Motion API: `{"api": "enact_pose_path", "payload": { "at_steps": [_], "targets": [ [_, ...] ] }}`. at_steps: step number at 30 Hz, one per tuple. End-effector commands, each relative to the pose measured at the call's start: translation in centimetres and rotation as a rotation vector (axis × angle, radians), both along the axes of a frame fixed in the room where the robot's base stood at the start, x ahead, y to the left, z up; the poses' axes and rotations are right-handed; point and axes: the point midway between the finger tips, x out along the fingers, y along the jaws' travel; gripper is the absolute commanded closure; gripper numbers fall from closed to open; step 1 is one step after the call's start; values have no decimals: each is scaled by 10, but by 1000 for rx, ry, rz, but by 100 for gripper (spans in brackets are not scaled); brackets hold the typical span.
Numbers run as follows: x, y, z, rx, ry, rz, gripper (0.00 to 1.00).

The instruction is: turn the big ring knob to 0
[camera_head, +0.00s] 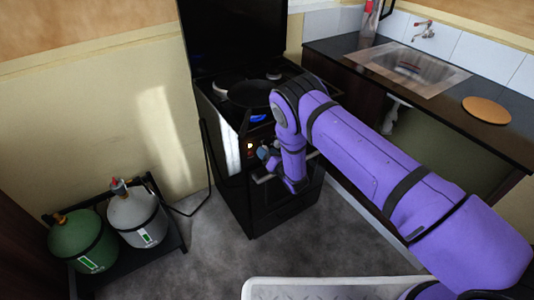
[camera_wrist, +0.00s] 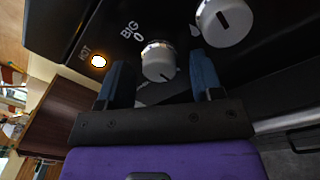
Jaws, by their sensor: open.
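The big ring knob (camera_wrist: 158,60) is silver and sits under the printed "BIG" and "0" on the black stove front in the wrist view. A small dark mark on its rim faces away from the 0, toward the lower right of the picture. My gripper (camera_wrist: 161,72) is open, with one blue finger on each side of this knob; whether they touch it I cannot tell. In the head view my gripper (camera_head: 266,160) is at the front of the black stove (camera_head: 236,170), and the knob is not clear there.
A second knob (camera_wrist: 224,20) is close to the right finger. A lit "HOT" lamp (camera_wrist: 99,61) is left of the big knob. A dark pan (camera_head: 249,93) sits on the stove above a blue glow. A green gas bottle (camera_head: 82,240) and a grey one (camera_head: 138,216) stand left.

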Motion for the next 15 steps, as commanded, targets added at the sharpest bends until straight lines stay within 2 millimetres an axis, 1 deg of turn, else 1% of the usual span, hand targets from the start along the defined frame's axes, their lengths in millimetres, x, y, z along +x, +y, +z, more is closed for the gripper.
{"api": "enact_pose_path", "payload": {
  "at_steps": [8,9,14,15],
  "targets": [
    [2,1,0,0,2,0,40],
    [2,1,0,0,1,-1,42],
    [1,1,0,0,1,-1,79],
    [1,1,0,0,1,-1,88]
  ]
}}
